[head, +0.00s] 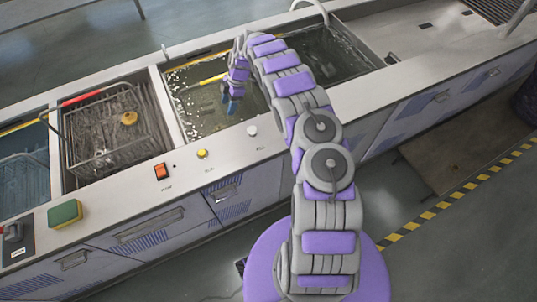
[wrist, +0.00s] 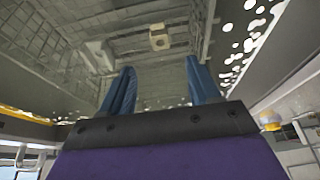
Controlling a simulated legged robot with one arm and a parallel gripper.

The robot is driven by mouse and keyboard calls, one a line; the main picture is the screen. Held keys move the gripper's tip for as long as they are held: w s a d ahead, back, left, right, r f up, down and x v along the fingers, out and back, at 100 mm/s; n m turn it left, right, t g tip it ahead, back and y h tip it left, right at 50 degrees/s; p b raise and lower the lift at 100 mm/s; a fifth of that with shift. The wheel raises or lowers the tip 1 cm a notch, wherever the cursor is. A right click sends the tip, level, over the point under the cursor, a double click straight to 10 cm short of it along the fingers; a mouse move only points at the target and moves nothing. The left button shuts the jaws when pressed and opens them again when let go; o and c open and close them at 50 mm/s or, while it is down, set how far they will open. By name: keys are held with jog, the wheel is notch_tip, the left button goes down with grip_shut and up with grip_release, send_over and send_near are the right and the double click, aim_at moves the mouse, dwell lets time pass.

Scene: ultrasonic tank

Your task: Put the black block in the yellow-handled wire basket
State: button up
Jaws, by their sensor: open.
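My gripper (head: 231,104) hangs fingers-down over the middle tank in the head view. In the wrist view its two blue fingers (wrist: 156,88) are spread apart with nothing held between them. The yellow handle of a wire basket (head: 213,79) shows in the middle tank, just behind my gripper; most of that basket is hidden by the water and my arm. The wrist view looks into wire mesh (wrist: 200,75) beyond the fingertips. No black block can be made out for certain in either view.
A red-handled wire basket (head: 84,97) with a round yellow part (head: 129,118) stands in the left tank. A pale squarish part with a hole (wrist: 158,38) lies beyond my fingers. A green-yellow sponge (head: 65,213) and an orange switch (head: 161,171) are on the front ledge.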

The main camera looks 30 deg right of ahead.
jog(key=s+r+m+g+h, duration=0.15)
jog(key=s+r+m, duration=0.35)
jog(key=s+r, duration=0.7)
jog(key=s+r+m+h, duration=0.2)
jog(key=s+r+m, duration=0.4)
jog(key=s+r, duration=0.6)
jog(key=s+a+r+m, duration=0.1)
jog(key=s+r+m, duration=0.1)
jog(key=s, duration=0.7)
jog(key=s+a+r+m, duration=0.2)
jog(key=s, duration=0.8)
jog(key=s+a+r+m, duration=0.1)
jog(key=s+r+m, duration=0.1)
jog(key=s, duration=0.7)
jog(key=shift+s+a+m+h, duration=0.35)
jog(key=shift+a+m+h, duration=0.05)
jog(key=shift+h, duration=0.05)
jog(key=shift+r, duration=0.1)
